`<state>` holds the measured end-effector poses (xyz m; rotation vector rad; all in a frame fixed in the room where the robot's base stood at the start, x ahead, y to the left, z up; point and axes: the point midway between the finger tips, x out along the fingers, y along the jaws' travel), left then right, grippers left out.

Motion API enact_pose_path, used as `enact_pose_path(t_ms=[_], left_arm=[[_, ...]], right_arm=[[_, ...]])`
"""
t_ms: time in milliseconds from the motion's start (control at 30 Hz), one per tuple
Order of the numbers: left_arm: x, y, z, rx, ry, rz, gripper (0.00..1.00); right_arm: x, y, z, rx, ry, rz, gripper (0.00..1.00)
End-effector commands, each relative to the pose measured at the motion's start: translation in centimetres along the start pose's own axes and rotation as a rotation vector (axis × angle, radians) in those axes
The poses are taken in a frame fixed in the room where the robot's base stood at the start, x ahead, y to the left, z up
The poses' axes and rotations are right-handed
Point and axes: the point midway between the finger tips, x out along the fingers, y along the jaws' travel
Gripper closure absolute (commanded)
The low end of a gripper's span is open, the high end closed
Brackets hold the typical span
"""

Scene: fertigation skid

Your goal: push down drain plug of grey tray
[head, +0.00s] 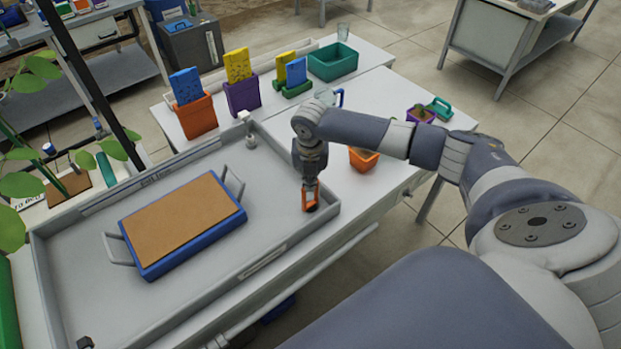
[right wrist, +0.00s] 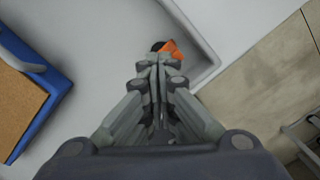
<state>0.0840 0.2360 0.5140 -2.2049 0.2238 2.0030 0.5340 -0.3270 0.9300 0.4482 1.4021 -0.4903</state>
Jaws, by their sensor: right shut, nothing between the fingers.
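The grey tray (head: 75,285) is a wide, shallow tray with a raised rim on the bench. At its near right corner is a small orange and black piece (head: 310,202), which looks like the drain plug; its black part and orange part also show in the right wrist view (right wrist: 172,49). My right gripper (head: 309,186) points down at it with its fingers together and empty. In the right wrist view the fingertips (right wrist: 158,62) overlap the plug's near side. I cannot tell whether they touch it, or how deep the plug sits. My left gripper is not in view.
A blue tray with a brown surface (head: 180,222) and grey handles lies inside the grey tray. A small tap-like fitting (head: 248,135) stands at the far rim. An orange pot (head: 363,158) stands behind my right arm. Colourful holders and a green bin (head: 333,62) stand further back.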

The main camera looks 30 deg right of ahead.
Motion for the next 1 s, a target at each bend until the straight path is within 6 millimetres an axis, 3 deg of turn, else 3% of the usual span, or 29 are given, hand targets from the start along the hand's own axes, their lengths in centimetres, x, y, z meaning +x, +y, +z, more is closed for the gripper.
enact_pose_path(t_ms=[33,300,700,867,1000], left_arm=[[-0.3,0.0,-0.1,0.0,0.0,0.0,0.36],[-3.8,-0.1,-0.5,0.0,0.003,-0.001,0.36],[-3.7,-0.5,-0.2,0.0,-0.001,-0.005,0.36],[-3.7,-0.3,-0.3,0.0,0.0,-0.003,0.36],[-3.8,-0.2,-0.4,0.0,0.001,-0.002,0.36]], right_arm=[[0.8,-0.4,-1.1,-0.006,0.022,-0.016,1.0],[-0.8,-0.3,-3.6,-0.007,0.028,-0.014,1.0],[-0.8,-0.2,-3.6,-0.005,0.016,-0.009,1.0],[-2.8,-0.1,-3.4,-0.004,0.013,-0.006,1.0],[-5.7,-0.1,-3.5,-0.006,0.014,-0.007,1.0]])
